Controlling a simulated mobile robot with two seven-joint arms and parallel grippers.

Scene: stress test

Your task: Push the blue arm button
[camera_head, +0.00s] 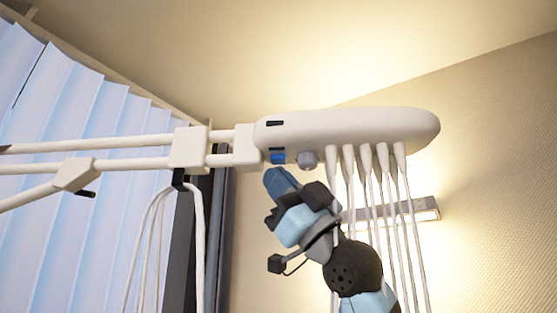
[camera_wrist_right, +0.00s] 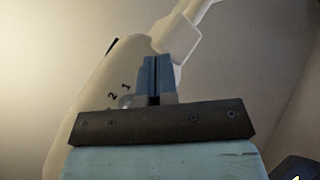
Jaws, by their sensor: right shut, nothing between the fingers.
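The blue arm button (camera_head: 278,158) sits on the underside of a white arm head (camera_head: 345,128), near its left end, beside a round grey knob (camera_head: 308,159). My right gripper (camera_head: 270,174) is just below the button, pointing up at it. A small gap seems to show between the fingertips and the button. The button is hidden in that view. My left gripper is not in view.
Several white hoses (camera_head: 381,175) hang from the arm head just right of my right gripper. White support bars (camera_head: 110,158) run left from the head. Looped white cables (camera_head: 160,230) hang on the left. A lamp (camera_head: 415,211) is on the wall behind.

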